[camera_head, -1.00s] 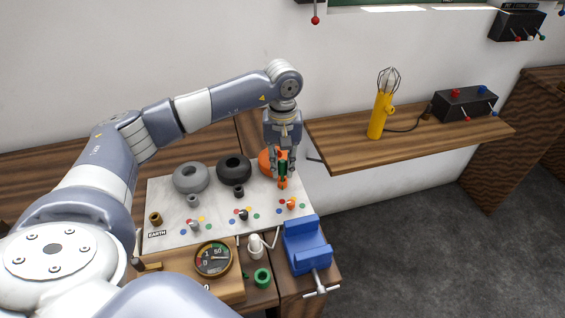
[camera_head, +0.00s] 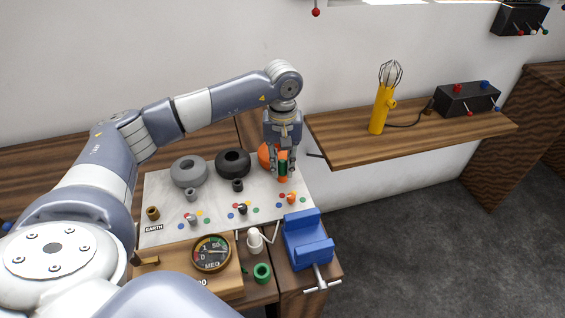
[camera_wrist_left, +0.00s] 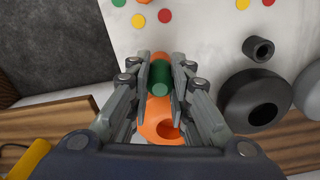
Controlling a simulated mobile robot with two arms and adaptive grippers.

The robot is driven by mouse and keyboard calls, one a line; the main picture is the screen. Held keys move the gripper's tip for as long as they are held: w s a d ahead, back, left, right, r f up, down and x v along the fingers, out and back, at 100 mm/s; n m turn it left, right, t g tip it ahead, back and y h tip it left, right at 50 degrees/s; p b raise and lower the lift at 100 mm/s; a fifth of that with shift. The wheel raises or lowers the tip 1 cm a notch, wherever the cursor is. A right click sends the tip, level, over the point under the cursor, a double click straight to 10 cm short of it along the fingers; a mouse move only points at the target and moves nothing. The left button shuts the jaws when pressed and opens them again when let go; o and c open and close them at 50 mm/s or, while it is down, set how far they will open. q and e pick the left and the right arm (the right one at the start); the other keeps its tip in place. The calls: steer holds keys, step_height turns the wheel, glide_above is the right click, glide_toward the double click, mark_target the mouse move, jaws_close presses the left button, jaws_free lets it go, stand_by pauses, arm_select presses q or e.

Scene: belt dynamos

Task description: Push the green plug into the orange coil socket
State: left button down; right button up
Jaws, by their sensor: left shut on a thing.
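My left gripper (camera_head: 282,168) points down over the back right of the pale board and is shut on the green plug (camera_head: 283,169). In the left wrist view the green plug (camera_wrist_left: 160,79) sits between the fingers (camera_wrist_left: 159,80). An orange piece, seemingly the coil socket (camera_head: 283,180), shows just below the plug, and at its far end in the wrist view (camera_wrist_left: 160,56). I cannot tell how deep the plug sits in it. The orange coil (camera_head: 264,155) is beside the gripper, partly hidden by it. My right gripper is not in view.
A grey coil (camera_head: 189,172) and a black coil (camera_head: 233,163) stand left of the gripper, each with a small socket in front. A dial gauge (camera_head: 211,253), a green ring (camera_head: 262,272) and a blue vise (camera_head: 307,241) are nearer. A shelf (camera_head: 420,135) holds a yellow lamp (camera_head: 380,108).

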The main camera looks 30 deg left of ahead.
mark_target(283, 161)
arm_select(q)
steer(key=c, duration=1.4)
jaws_free()
steer(key=shift+r, duration=0.1)
step_height(283, 161, up, 12)
